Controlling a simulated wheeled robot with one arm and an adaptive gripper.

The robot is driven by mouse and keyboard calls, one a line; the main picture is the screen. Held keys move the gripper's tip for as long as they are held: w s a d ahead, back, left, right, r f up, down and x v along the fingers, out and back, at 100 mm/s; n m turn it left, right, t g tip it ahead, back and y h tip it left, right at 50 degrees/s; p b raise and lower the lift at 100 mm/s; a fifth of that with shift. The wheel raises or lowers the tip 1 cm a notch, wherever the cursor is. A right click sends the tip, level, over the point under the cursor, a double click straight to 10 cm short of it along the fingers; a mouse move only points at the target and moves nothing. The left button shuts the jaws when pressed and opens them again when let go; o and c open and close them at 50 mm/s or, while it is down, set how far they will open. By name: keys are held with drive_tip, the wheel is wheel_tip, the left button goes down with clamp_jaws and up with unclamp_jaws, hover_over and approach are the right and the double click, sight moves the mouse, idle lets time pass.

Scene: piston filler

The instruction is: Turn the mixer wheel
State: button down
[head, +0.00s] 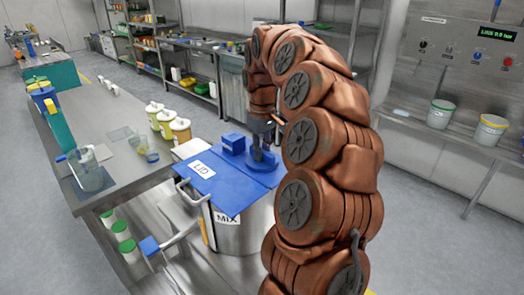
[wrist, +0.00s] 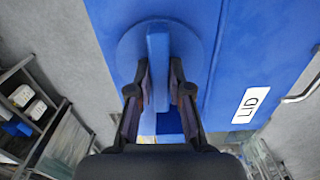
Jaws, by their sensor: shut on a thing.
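The mixer wheel is a blue round disc with a raised bar across it. It sits on the blue lid (head: 234,192) of the steel mixing vessel (head: 238,236), which is labelled MIX. In the head view the wheel (head: 262,163) is partly hidden under my gripper (head: 262,128), which points down at it. In the wrist view the wheel (wrist: 190,45) lies flat beneath my gripper (wrist: 159,75). The two fingers stand on either side of the bar and are shut on it. The lid also shows in the wrist view (wrist: 255,50), with its white LID label.
A blue block (head: 233,144) stands on the lid beside the wheel. A steel bench (head: 110,133) with yellow-labelled jars (head: 180,130) and clear beakers (head: 90,172) is at left. A blue-ended lever (head: 150,246) sticks out in front. Open floor lies at right.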

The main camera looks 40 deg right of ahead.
idle(0.3)
drive_tip(key=c, duration=1.1)
unclamp_jaws()
drive_tip(key=shift+r, duration=0.15)
drive_tip(key=shift+r, duration=3.6)
